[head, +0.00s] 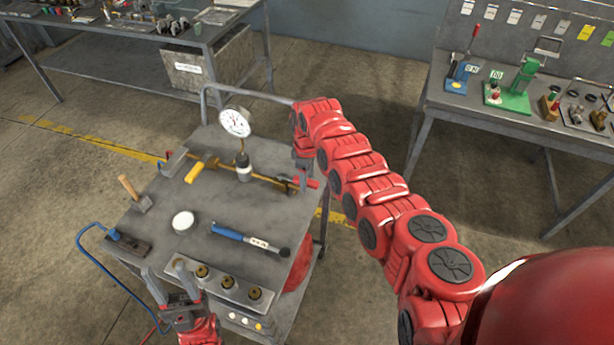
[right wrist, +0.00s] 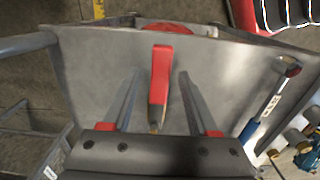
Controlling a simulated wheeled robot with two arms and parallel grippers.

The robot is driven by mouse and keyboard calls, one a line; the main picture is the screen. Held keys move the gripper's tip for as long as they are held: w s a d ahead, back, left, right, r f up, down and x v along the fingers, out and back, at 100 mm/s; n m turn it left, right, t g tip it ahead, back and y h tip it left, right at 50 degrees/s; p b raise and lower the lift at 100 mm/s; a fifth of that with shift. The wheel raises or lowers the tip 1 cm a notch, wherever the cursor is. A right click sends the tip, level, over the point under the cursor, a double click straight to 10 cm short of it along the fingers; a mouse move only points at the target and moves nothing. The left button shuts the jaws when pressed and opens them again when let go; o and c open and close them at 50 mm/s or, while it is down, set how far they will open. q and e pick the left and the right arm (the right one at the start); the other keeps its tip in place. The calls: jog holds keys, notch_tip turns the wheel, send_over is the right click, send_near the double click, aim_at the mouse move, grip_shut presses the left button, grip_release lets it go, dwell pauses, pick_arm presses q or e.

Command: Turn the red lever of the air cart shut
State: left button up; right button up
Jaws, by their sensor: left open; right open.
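The air cart (head: 215,207) stands in front of me, with a pipe, a white dial gauge (head: 235,122) and a yellow handle (head: 195,172) on its grey top. The red lever (head: 312,183) is at the pipe's right end; my right gripper partly covers it in the head view. In the right wrist view the red lever (right wrist: 161,75) lies between the fingers of my right gripper (right wrist: 160,85), with a gap on each side. That gripper is open. My left gripper (head: 170,278) is open and empty at the cart's near left edge.
A blue hose (head: 97,262) loops off the left side. Workbenches stand behind and at right.

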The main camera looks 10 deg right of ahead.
grip_shut()
dwell(0.3)
dwell(1.1)
